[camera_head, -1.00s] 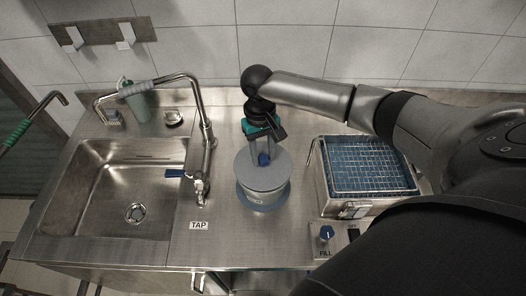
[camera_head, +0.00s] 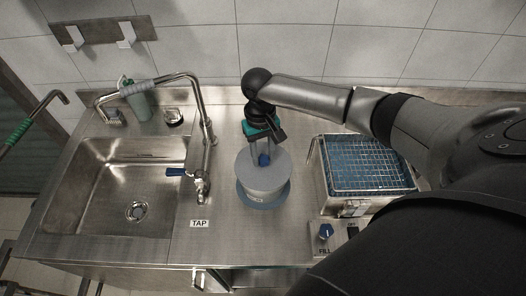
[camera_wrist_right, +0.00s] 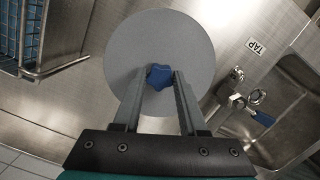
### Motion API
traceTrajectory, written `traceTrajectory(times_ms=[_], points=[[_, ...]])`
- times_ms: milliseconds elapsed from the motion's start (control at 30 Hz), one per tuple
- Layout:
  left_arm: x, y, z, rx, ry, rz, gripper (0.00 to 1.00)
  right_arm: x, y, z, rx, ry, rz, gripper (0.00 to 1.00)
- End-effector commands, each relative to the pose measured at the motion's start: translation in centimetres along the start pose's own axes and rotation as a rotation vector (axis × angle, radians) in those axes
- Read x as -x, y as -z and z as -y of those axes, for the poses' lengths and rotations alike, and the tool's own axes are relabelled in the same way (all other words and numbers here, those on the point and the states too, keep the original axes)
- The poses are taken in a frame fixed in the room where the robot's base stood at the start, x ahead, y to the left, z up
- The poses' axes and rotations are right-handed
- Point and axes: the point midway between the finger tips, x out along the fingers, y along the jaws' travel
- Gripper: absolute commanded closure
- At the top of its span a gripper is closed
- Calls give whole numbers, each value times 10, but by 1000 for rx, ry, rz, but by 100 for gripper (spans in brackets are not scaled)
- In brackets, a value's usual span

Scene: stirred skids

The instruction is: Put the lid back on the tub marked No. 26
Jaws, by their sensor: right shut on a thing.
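A grey round lid (camera_head: 262,172) with a blue knob (camera_head: 264,159) is over the tub (camera_head: 262,197), which stands on a blue round base (camera_head: 262,203) on the steel counter. My right gripper (camera_head: 261,157) is shut on the lid's knob from above. In the right wrist view the gripper's fingers (camera_wrist_right: 158,88) close on the blue knob (camera_wrist_right: 159,77), and the grey lid (camera_wrist_right: 160,45) fills the middle. Whether the lid rests on the rim or sits just above it, I cannot tell. The tub's number is too small to read. My left gripper is not in view.
A sink (camera_head: 130,200) with a tall tap (camera_head: 203,150) is to the left. A wire basket (camera_head: 366,165) in a steel bath stands to the right, with a blue FILL knob (camera_head: 326,230) in front.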

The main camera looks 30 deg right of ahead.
Motion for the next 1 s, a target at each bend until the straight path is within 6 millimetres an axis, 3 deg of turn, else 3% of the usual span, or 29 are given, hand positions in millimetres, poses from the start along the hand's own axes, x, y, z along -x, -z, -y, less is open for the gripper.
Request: traceTrajectory(times_ms=[1000], points=[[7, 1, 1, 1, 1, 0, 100, -6, 1, 1, 0, 1, -1, 100]])
